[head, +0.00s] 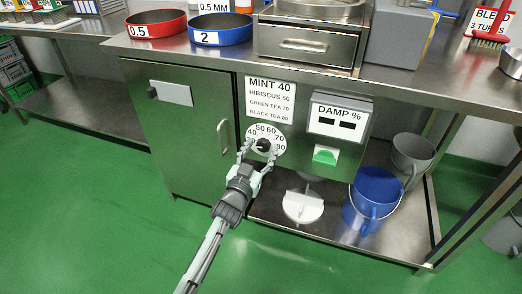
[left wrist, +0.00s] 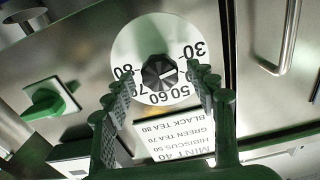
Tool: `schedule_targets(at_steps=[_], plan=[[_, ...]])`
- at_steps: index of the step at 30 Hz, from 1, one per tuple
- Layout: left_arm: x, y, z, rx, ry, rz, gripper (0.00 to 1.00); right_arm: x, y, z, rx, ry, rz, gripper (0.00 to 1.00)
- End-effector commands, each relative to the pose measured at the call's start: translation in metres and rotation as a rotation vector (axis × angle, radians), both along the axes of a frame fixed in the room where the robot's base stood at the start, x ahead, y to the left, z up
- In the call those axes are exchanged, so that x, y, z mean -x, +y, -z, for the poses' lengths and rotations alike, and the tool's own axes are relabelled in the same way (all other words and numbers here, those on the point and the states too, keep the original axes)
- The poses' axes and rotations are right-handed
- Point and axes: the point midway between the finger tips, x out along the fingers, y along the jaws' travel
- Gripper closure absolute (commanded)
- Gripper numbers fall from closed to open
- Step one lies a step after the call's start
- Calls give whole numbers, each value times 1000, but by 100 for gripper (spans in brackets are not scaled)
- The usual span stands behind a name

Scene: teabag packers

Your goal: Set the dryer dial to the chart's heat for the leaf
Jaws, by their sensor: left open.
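The dryer dial (head: 264,132) is a white numbered disc with a dark knob (head: 263,145), on the steel front beneath the heat chart (head: 269,99). The chart reads mint 40, hibiscus 50, green tea 70, black tea 80. My left gripper (head: 258,149) is open, one finger on each side of the knob. In the left wrist view the knob (left wrist: 159,72) shows upside down between the open fingers (left wrist: 163,78), and a finger hides part of the numbers. I cannot tell whether the fingers touch the knob or which number its pale mark points at. My right gripper is out of view.
A damp meter (head: 338,118) and a green switch (head: 325,156) are right of the dial. A cabinet door handle (head: 222,138) is on its left. A blue bucket (head: 374,197) and a white stand (head: 303,206) are on the low shelf. The green floor in front is clear.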

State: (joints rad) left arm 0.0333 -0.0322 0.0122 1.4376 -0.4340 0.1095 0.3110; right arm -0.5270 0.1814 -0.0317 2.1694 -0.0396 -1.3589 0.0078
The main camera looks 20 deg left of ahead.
Motion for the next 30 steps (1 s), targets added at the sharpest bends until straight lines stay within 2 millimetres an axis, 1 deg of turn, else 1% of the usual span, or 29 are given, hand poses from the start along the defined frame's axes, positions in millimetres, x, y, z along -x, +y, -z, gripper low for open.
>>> schedule_targets(at_steps=[3, 8, 9, 21, 30], plan=[[-4, 0, 0, 1, 0, 0, 43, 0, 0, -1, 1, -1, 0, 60], [-3, 0, 0, 1, 1, 0, 43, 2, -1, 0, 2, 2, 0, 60], [-3, 0, 0, 1, 1, 0, 44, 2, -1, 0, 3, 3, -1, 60], [-3, 0, 0, 1, 1, 0, 93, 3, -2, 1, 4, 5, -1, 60], [-3, 0, 0, -43, -1, 0, 93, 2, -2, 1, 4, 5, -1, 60]])
